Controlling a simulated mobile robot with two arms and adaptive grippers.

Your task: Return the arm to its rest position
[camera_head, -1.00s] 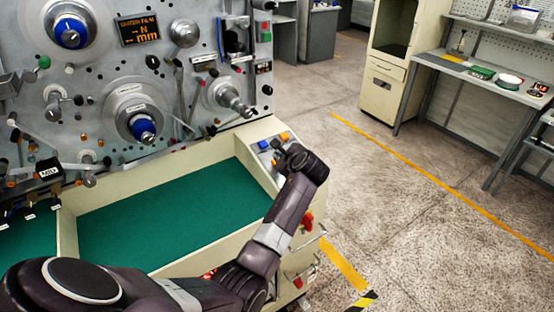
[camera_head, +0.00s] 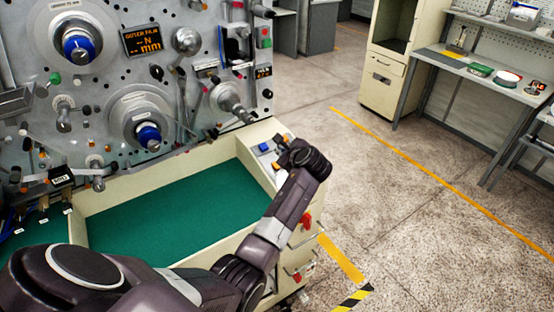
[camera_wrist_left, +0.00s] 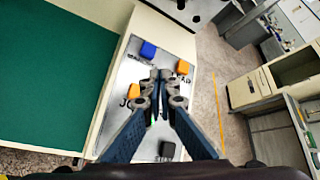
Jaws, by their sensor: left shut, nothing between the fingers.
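My left arm reaches in from the bottom left of the head view, over the front edge of the winding machine (camera_head: 210,60). My left gripper (camera_head: 284,160) is at the machine's right corner, above the button panel (camera_head: 264,147). In the left wrist view the gripper (camera_wrist_left: 160,74) has its fingertips together with nothing between them. The panel there shows a blue button (camera_wrist_left: 148,50) and orange buttons (camera_wrist_left: 183,68) around the fingers. A gap shows between fingers and panel, but its size is hard to tell. My right gripper is not in view.
The green work surface (camera_head: 170,215) is bare. Winding spindles (camera_head: 148,135) with blue hubs stick out of the machine's front. Red knobs (camera_head: 306,220) are on its right side. Open floor (camera_head: 400,220) lies to the right, with a cabinet (camera_head: 385,85) and workbench (camera_head: 480,75) beyond.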

